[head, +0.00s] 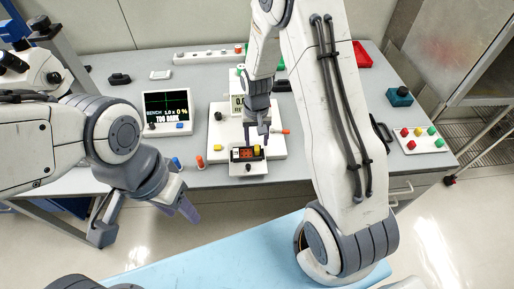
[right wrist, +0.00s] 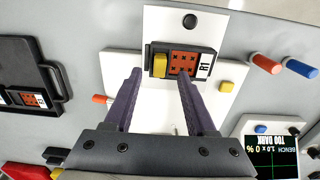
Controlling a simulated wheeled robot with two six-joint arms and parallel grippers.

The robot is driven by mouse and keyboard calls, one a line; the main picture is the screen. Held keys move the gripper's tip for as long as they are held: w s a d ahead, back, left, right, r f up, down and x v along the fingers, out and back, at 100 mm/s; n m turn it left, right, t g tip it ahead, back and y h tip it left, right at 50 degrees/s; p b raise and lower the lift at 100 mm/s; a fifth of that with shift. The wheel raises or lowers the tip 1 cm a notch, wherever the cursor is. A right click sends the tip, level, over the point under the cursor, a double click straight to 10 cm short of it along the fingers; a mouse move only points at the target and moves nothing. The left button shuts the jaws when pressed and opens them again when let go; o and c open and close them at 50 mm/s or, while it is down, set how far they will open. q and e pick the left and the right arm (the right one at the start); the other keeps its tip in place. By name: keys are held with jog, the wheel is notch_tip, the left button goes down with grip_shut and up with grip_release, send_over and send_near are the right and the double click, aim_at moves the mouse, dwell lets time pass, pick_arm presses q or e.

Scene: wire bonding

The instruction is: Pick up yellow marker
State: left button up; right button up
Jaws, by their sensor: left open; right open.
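A yellow block (right wrist: 160,66) sits in a black tray (right wrist: 207,50) labelled R1, beside a red-orange part with dark spots. The tray with its yellow block (head: 257,150) lies at the front of the white platform. A small yellow knob (head: 217,148) also stands on the platform; I cannot tell which is called the marker. My right gripper (head: 257,132) is open above the tray. In the right wrist view its fingertips (right wrist: 159,73) appear on either side of the yellow block, apart from it. My left gripper (head: 146,221) is open and empty in front of the table.
A screen (head: 167,112) reading "TOO DARK" stands left of the platform. Orange (head: 200,162) and blue (head: 177,163) pegs are near the front edge. A panel with coloured knobs (head: 423,141) is at right. A black case (right wrist: 25,78) lies beside the platform.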

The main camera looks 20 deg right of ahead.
aim_at(257, 150)
jog(key=shift+d+f, duration=0.1)
jog(key=shift+f, duration=1.35)
grip_shut()
jog(key=shift+r, duration=0.1)
